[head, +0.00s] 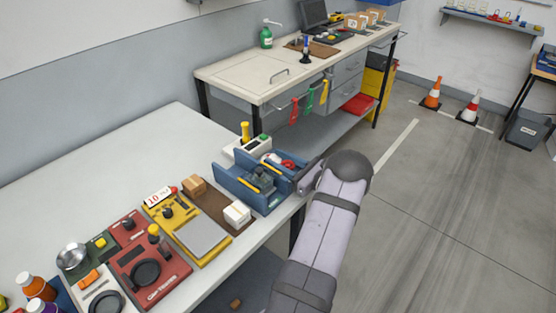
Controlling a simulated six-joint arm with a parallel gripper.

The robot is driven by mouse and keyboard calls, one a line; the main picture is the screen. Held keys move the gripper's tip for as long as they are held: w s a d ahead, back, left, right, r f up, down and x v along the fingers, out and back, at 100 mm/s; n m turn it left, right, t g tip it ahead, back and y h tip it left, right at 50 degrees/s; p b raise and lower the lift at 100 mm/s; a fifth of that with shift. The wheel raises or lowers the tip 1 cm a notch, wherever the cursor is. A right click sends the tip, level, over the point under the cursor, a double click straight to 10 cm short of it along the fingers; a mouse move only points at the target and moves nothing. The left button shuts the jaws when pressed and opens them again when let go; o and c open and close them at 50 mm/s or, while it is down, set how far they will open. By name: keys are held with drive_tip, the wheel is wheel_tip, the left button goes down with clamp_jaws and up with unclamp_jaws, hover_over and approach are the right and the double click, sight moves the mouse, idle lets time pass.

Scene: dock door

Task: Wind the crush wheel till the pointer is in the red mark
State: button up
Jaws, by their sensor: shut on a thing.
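My gripper (302,180) is low at the front edge of the near bench, at the right end of a blue fixture (235,188) with upright blue walls. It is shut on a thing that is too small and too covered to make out. A dark grey part with a yellow strip (262,180) sits between the blue walls. A red tester (163,288) with a black wheel (145,272) stands farther left, away from my gripper.
A yellow device (212,258) with a grey plate, a small white box (237,214) and a brown carton (194,185) stand left of the blue fixture. A white box with a green button (262,139) is behind it. The bench's back left (110,150) is clear.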

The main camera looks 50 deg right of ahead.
sight(294, 168)
drive_tip(key=shift+d+h, duration=0.1)
drive_tip(key=shift+h, duration=0.2)
drive_tip(key=o, duration=0.8)
drive_tip(key=s+b, duration=0.2)
drive_tip(key=s, duration=0.3)
drive_tip(key=shift+s+f, duration=0.1)
drive_tip(key=shift+s, duration=1.1)
